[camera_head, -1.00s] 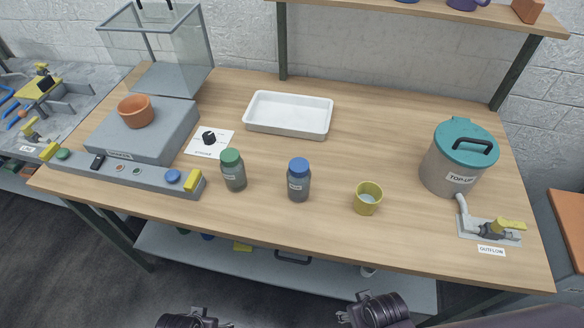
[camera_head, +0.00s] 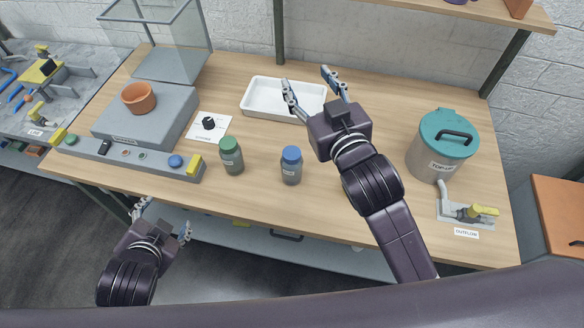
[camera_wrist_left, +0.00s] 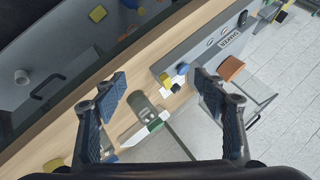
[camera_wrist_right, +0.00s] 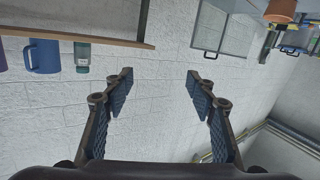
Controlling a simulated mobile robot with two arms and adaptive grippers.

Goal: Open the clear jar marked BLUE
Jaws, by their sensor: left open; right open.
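The jar with a blue lid (camera_head: 291,170) stands upright on the wooden table, lid on, its label too small to read. A similar green-lidded jar (camera_head: 231,157) stands to its left; its green lid also shows between my fingers in the left wrist view (camera_wrist_left: 140,103). My left gripper (camera_head: 165,217) is open and empty in front of the table's front edge, left of and nearer than both jars. My right gripper (camera_head: 307,78) is open and empty, raised in front of the white tray, beyond the blue-lidded jar. The right wrist view shows only air and wall between its fingers (camera_wrist_right: 160,78).
A white tray (camera_head: 258,104) lies behind the jars. A grey device (camera_head: 150,123) bearing a terracotta pot (camera_head: 139,98) is at left. A teal-lidded tank (camera_head: 437,159) and an outflow tap (camera_head: 470,211) are at right. A shelf (camera_head: 400,10) crosses above. Table between the jars is clear.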

